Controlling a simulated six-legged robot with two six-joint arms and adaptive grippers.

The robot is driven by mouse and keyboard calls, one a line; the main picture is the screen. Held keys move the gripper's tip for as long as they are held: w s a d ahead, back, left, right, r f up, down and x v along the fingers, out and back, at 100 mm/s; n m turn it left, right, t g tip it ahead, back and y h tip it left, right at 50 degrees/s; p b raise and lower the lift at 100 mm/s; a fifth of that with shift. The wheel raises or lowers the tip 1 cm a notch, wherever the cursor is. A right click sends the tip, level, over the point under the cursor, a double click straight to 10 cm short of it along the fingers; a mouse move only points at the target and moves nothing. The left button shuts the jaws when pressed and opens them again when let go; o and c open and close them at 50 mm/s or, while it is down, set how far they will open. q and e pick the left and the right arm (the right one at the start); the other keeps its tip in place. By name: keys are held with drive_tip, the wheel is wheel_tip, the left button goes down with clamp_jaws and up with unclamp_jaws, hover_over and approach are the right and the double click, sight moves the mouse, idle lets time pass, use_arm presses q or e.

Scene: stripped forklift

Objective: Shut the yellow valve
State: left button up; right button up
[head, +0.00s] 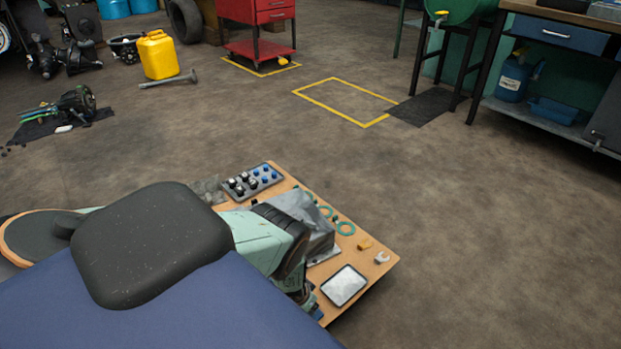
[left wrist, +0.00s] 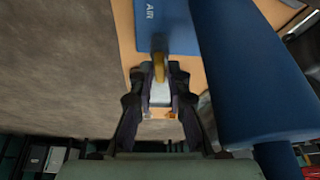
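In the left wrist view a narrow yellow piece (left wrist: 159,68), which looks like the valve's handle, stands between the fingertips of my left gripper (left wrist: 160,80). The fingers are apart, with a gap between them. I cannot tell whether either finger touches the yellow piece. A blue plate marked AIR (left wrist: 160,22) lies behind it on a wooden board. In the head view I cannot make out this yellow piece or either gripper. A different small yellow tap (head: 441,14) shows on the green tank at the upper right. My right gripper is not seen.
A thick blue cylinder (left wrist: 245,75) runs close along the right of my left gripper. In the head view a wooden board (head: 380,262) carries a tray of knobs (head: 253,180), a white tray (head: 344,285) and small parts. Open floor lies beyond it.

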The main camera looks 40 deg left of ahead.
use_arm(q)
drive_tip(key=shift+o, duration=1.4)
drive_tip(key=v, duration=1.2)
